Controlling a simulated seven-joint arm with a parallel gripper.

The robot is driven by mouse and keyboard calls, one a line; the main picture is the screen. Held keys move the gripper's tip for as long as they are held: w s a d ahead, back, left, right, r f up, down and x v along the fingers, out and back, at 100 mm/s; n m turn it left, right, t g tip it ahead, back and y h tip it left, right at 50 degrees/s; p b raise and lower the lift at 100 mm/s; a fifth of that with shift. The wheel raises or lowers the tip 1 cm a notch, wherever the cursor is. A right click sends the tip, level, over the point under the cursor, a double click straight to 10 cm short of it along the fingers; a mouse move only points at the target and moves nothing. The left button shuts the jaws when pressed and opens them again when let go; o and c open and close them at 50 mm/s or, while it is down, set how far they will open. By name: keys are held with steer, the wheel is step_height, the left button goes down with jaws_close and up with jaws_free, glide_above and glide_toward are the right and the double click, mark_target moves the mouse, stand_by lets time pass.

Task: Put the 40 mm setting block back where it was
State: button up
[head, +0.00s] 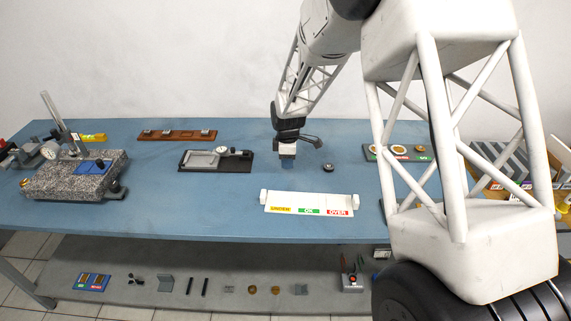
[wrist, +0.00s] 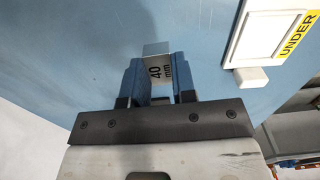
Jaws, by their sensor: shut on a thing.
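My gripper (head: 288,163) is over the middle of the blue table, pointing down, its blue fingers close above the surface. In the wrist view, my gripper (wrist: 155,78) is shut on the 40 mm setting block (wrist: 157,68), a bright metal block marked "40 mm" that sticks out past the fingertips. In the head view the fingers largely hide the block, and I cannot tell whether it touches the table. A brown wooden rack (head: 178,139) with several small metal pieces lies at the back left.
A white tray (head: 310,199) labelled UNDER, OK and OVER lies in front of my gripper. A small dark round piece (head: 328,167) is close on the right. A black plate with a dial gauge (head: 215,161) is left. A granite stand (head: 75,175) is far left.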

steer(key=shift+w+a+f, duration=0.1)
steer(key=shift+w+a, duration=0.1)
steer(key=shift+w, duration=0.5)
steer(key=shift+w+a, duration=0.15)
steer(key=shift+w, duration=0.5)
steer(key=shift+f, duration=1.75)
steer(key=shift+f, duration=0.15)
steer(key=o, duration=0.9)
step_height(320, 180, up, 12)
steer(key=shift+r, duration=0.15)
